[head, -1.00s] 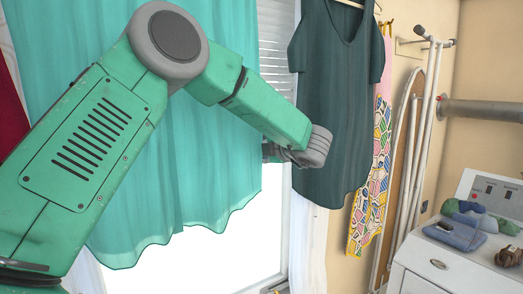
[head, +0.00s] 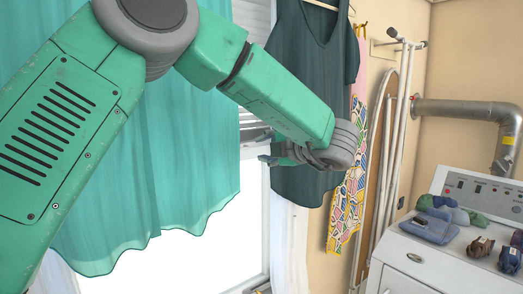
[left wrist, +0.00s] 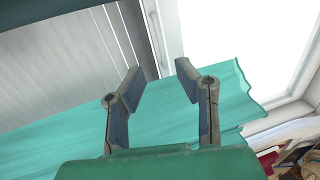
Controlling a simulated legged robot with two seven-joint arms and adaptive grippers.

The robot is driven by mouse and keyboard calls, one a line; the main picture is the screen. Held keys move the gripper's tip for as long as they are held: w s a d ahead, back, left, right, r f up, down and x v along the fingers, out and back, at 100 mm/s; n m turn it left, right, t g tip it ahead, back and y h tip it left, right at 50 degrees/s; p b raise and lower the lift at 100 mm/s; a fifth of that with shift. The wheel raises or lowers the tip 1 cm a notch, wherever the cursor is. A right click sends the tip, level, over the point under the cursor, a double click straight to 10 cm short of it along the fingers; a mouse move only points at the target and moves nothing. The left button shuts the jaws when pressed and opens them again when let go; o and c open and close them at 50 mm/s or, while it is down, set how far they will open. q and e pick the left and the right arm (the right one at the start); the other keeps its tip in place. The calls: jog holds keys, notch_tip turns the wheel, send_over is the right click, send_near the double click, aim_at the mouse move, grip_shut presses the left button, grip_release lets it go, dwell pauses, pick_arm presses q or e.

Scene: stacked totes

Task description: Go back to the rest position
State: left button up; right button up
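My left arm comes in from the left in the head view, raised and bent in front of the window. Its gripper (head: 272,157) points left there, in front of the gap between a teal curtain and a dark green dress, and its fingers are partly hidden by the wrist. In the left wrist view the gripper (left wrist: 160,68) has its two fingers spread apart with nothing between them. Teal cloth and blinds lie beyond them. My right gripper is in neither view.
The teal curtain (head: 185,180) and the dark green dress (head: 300,90) hang close to my left arm. An ironing board (head: 378,160) leans at the wall. A white machine (head: 400,268) with a cloth (head: 430,227) and small bundles on top stands at right.

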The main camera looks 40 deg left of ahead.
pick_arm(q)
jog(key=shift+a, duration=0.2)
jog(key=s+d+f+m+t+h+b, duration=0.1)
jog(key=d+f+m+t+h+b, duration=0.15)
jog(key=f+m, duration=0.75)
jog(key=d+f+m+t+h+b, duration=0.2)
jog(key=f+m+h, duration=0.1)
jog(key=f, duration=1.3)
jog(key=s+d+f+m+t+h+b, duration=0.1)
jog(key=d+f+m+t+h+b, duration=0.15)
jog(key=f+m, duration=0.75)
jog(key=s+d+f+m+g+h+b, duration=0.2)
jog(key=s+f+m+g+h, duration=0.1)
jog(key=s+f, duration=0.65)
jog(key=s+d+f+m+g+h+b, duration=0.1)
jog(key=s+d+f+m+g+h, duration=0.1)
jog(key=s+f, duration=0.75)
jog(key=s+f+m+g+h+b, duration=0.1)
jog(key=s+f, duration=0.3)
jog(key=s, duration=0.4)
jog(key=s+d+f+m+g+h+b, duration=0.1)
jog(key=s+f+m+g, duration=0.3)
jog(key=s, duration=0.4)
jog(key=shift+s+d+f+g, duration=0.2)
jog(key=shift+f+g, duration=0.1)
jog(key=shift+f, duration=0.3)
jog(key=shift+w, duration=0.15)
